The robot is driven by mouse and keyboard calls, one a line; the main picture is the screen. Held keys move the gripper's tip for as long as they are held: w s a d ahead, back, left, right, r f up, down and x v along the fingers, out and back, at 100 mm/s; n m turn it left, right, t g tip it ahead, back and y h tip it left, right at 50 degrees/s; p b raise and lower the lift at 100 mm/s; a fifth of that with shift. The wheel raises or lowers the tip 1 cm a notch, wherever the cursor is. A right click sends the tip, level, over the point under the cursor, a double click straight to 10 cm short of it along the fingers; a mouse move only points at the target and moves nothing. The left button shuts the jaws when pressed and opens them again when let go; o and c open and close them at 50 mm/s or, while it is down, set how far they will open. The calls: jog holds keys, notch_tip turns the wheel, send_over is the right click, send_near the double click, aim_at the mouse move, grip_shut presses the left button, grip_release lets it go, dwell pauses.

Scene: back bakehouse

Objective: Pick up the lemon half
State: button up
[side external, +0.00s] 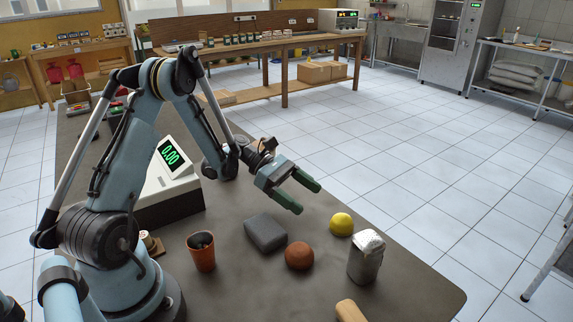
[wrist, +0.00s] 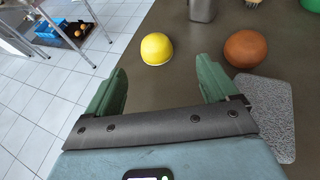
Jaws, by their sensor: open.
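The lemon half (side external: 341,224) is a small yellow dome on the grey-brown table, to the right of a brown ball-like thing. It also shows in the wrist view (wrist: 157,48), ahead of my fingertips and between their lines, nearer the left finger. My gripper (side external: 309,196) has green fingers held apart with nothing between them. It is above the table, behind and to the left of the lemon half in the side view. In the wrist view my gripper (wrist: 163,77) does not touch the lemon half.
Near the lemon half are the brown round thing (side external: 299,256), a grey block (side external: 265,232) and a metal canister (side external: 365,262). A terracotta cup (side external: 201,254), a scale (side external: 168,175) and a tan block (side external: 350,311) stand farther off. The table's right edge is close to the lemon half.

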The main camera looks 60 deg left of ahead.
aim_at(336, 216)
jog(key=x, duration=0.4)
jog(key=shift+w+x, duration=0.2)
jog(key=shift+x, duration=1.25)
jog(key=shift+w+x, duration=0.2)
jog(key=shift+x, duration=1.25)
jog(key=shift+a, duration=0.2)
jog(key=c, duration=1.1)
jog(key=shift+c, duration=0.2)
